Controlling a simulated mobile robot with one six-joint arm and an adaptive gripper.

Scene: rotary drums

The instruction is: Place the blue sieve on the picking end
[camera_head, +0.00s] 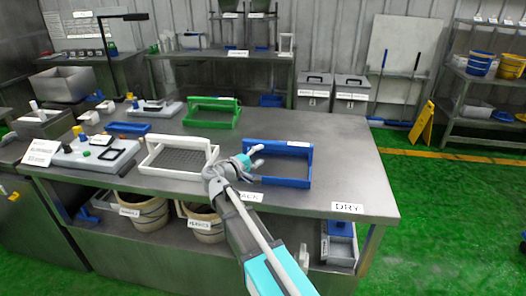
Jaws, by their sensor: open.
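The blue sieve (308,164) is a rectangular blue frame with a handle bar and a grey mesh. It rests on the grey metal table (340,190), toward the right half of the top. My gripper (256,158) is open at the left edge of the blue sieve, with its teal-tipped fingers spread. In this view it overlaps the sieve's left side; I cannot tell whether it touches. A white sieve (180,158) lies just left of my gripper. A green sieve (212,112) lies behind, near the table's far edge. No label reading picking end is legible.
A "DRY" label (347,208) is on the table's front right edge; another label is partly hidden by my arm. Scales (95,150) and small items crowd the left side. The table's right end is clear. A yellow floor sign (422,124) stands behind right.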

